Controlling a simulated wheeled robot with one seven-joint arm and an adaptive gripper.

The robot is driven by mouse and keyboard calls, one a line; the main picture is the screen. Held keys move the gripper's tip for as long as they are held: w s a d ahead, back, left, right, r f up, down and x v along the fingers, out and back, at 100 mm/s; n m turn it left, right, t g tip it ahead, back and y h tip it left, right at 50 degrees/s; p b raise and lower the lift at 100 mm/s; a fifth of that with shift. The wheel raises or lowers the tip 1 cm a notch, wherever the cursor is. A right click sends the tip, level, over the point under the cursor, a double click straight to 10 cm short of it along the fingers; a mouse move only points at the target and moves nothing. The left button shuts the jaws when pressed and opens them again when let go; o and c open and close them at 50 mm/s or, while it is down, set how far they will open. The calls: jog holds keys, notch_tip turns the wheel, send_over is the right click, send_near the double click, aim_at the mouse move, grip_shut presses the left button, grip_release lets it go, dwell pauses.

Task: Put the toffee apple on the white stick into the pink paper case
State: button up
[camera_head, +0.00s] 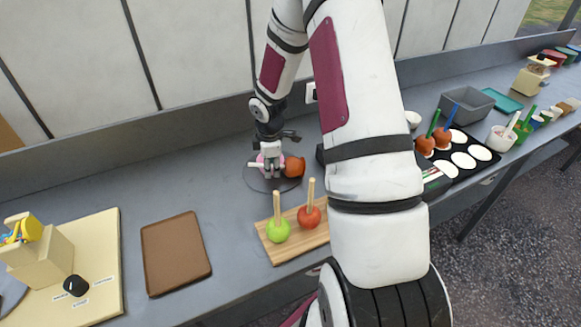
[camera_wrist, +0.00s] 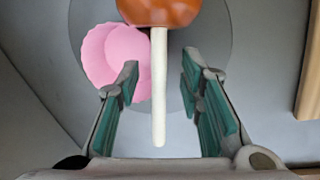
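The toffee apple (camera_wrist: 160,10) is glossy orange-brown, cut off by the top edge of the wrist view. Its white stick (camera_wrist: 159,90) runs down between my gripper's (camera_wrist: 158,85) two fingers, with a gap on each side. The gripper is open. The pink paper case (camera_wrist: 105,58) is left of the stick, partly behind it and the left finger, over a grey round disc (camera_wrist: 205,55). In the head view the apple (camera_head: 294,167) is right of my gripper (camera_head: 271,165), close beside the pink case. I cannot tell whether the apple touches the case.
A wooden board (camera_head: 290,250) in front carries a green apple (camera_head: 278,230) and a red apple (camera_head: 309,217) on upright wooden sticks. A brown mat (camera_head: 175,253) lies left. A black tray (camera_head: 484,164) with toffee apples stands right, near a grey bin (camera_head: 466,104).

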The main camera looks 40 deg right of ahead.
grip_shut()
